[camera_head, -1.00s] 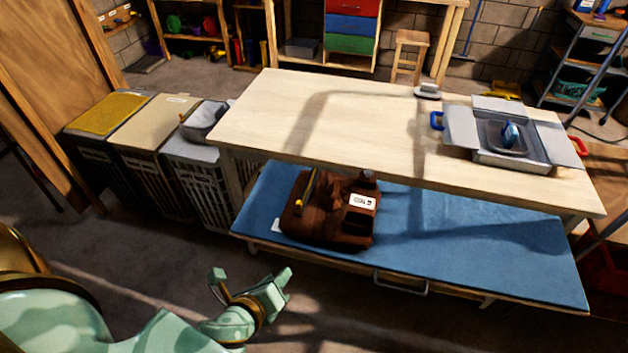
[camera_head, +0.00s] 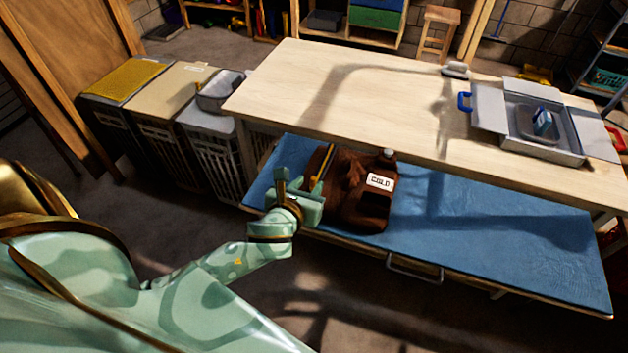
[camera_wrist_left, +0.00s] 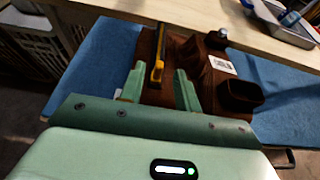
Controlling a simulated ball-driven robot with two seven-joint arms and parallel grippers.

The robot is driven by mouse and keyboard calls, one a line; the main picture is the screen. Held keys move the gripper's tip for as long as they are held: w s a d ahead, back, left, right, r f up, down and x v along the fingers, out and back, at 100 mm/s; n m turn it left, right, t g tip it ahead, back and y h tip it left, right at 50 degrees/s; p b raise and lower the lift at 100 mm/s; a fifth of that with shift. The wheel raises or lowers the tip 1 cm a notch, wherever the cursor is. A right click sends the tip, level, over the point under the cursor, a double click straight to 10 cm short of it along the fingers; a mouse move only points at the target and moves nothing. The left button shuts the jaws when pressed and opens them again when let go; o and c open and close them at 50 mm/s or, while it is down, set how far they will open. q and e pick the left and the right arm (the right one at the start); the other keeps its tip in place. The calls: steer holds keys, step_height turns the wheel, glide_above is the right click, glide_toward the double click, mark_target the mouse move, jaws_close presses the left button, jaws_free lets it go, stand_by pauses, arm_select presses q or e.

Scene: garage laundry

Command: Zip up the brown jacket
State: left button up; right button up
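The brown jacket (camera_head: 359,194) lies on the blue mat of the lower shelf, toward its left end. A white label reading "COLD" (camera_head: 380,182) is on it. A yellow zipper strip (camera_head: 325,165) runs along its left part; in the left wrist view the yellow zipper (camera_wrist_left: 158,70) lies between the fingers. My left gripper (camera_head: 297,190) is at the jacket's near left side. It also shows in the left wrist view (camera_wrist_left: 157,88), where its two fingers are apart, one on each side of the zipper, with no visible grip. My right gripper is not in view.
The blue mat (camera_head: 500,240) is clear to the right of the jacket. The wooden tabletop (camera_head: 370,90) overhangs the shelf at the back. An open grey box (camera_head: 545,147) stands on it. Several laundry hampers (camera_head: 165,90) stand at the left.

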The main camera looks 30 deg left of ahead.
mark_target(313, 179)
arm_select(q)
steer(key=x, duration=0.4)
steer(key=shift+w+b, duration=0.1)
steer(key=shift+b, duration=0.3)
jaws_close()
steer(key=shift+w+a, duration=0.1)
steer(key=shift+w, duration=0.1)
steer(key=w, duration=0.2)
steer(key=w+a+p, duration=0.1)
steer(key=w, duration=0.1)
steer(key=w+p, duration=0.1)
steer(key=w, duration=0.1)
steer(key=shift+w+a+r, duration=0.2)
steer(key=shift+a, duration=0.1)
steer(key=w, duration=0.2)
steer(key=w+a, duration=0.1)
steer(key=w, duration=0.4)
steer(key=shift+w+a+f, duration=0.2)
steer(key=shift+a, duration=0.2)
steer(key=shift+w+a, duration=0.1)
steer(key=shift+w, duration=0.25)
